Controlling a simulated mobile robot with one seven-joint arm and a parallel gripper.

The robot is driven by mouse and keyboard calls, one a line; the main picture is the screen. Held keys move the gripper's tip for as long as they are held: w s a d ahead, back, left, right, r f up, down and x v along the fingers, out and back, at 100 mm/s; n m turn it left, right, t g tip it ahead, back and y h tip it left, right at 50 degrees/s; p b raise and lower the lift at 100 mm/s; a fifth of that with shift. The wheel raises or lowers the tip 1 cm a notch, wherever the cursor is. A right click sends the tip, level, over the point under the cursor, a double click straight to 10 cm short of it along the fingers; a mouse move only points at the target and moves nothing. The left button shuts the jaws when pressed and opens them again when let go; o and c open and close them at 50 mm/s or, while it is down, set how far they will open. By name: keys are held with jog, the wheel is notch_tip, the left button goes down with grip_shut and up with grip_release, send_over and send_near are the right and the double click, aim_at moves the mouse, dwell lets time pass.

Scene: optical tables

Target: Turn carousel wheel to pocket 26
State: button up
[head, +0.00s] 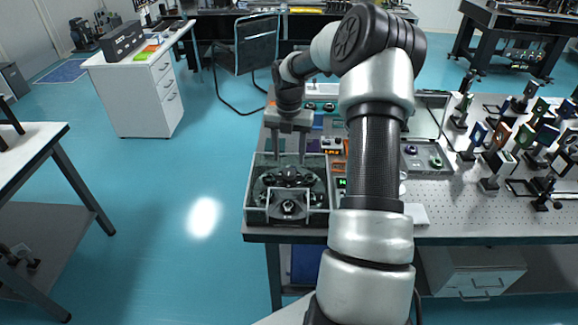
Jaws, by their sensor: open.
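The carousel wheel (268,184) is a dark disc with black parts on it. It sits inside a clear-walled box (249,215) at the near left corner of the optical table. My gripper (290,160) points down over the far side of the wheel, with its two fingers apart and nothing visible between them. Whether the fingertips touch the wheel I cannot tell. A small box-like part with a dark round knob (289,207) stands at the front of the clear box. Pocket numbers are too small to read.
A small device with a green display (341,184) stands right of the box, partly behind my arm. Several optics mounts (489,183) crowd the right of the perforated table (450,215). A tray (425,158) lies mid-table. Open floor (170,240) is at left.

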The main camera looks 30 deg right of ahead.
notch_tip(320, 180, up, 11)
dwell(0.7)
